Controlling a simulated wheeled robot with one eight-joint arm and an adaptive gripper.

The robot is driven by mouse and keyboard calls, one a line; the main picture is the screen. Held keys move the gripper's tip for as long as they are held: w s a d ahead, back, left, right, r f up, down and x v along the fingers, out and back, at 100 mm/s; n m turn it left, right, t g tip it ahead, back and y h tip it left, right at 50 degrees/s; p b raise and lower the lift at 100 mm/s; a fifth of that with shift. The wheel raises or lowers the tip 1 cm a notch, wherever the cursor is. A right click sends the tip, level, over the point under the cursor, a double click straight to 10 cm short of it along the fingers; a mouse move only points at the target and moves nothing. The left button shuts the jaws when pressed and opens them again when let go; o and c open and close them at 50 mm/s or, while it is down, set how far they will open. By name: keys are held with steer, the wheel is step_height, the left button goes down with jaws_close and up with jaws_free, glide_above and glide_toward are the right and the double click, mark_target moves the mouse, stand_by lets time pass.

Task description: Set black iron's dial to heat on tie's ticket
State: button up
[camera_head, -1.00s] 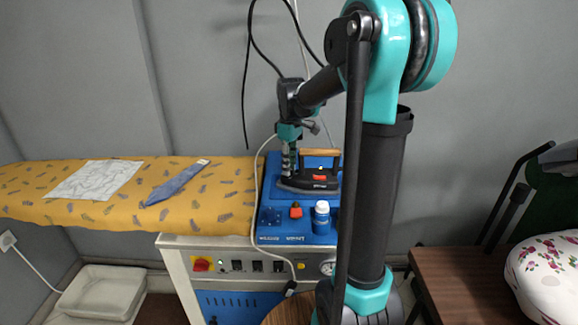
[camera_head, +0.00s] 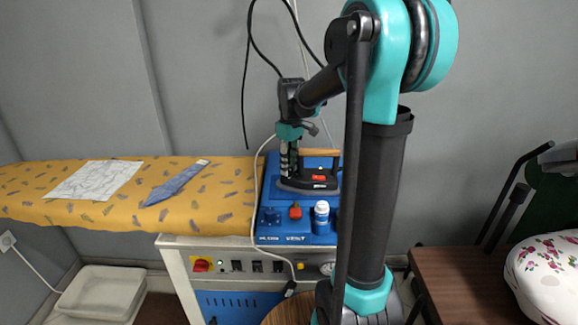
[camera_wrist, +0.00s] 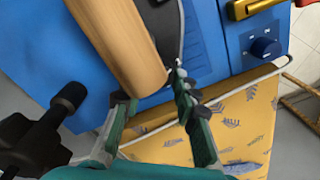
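The black iron (camera_head: 322,184) with a wooden handle and a red patch rests on the blue station top. In the wrist view, its wooden handle (camera_wrist: 118,42) and part of its black body (camera_wrist: 168,30) fill the upper middle. My gripper (camera_head: 288,172) points down at the iron's left end, close to it. In the wrist view my gripper (camera_wrist: 155,92) has its fingers apart, with no object clearly between them. I cannot make out the iron's dial. The blue tie (camera_head: 175,185) lies on the yellow board; a small pale ticket (camera_head: 203,162) is at its upper end, its print unreadable.
The yellow ironing board (camera_head: 110,215) extends left and bears a white patterned cloth (camera_head: 95,180). The blue station (camera_head: 270,238) carries a red button (camera_head: 295,211), a white-capped blue bottle (camera_head: 321,217) and a dark blue knob (camera_wrist: 264,48). A pale hose runs past the station's left edge.

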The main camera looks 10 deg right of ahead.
steer(key=shift+o, duration=1.2)
steer(key=shift+r, duration=0.1)
step_height(320, 180, up, 12)
steer(key=shift+w+d, duration=0.2)
steer(key=shift+d, duration=0.05)
step_height(320, 180, up, 5)
steer(key=n+t, duration=0.1)
steer(key=n, duration=0.8)
glide_above(290, 170)
steer(key=f, duration=1.1)
steer(key=w+f, duration=0.1)
steer(key=f, duration=0.5)
steer(key=shift+f, duration=0.15)
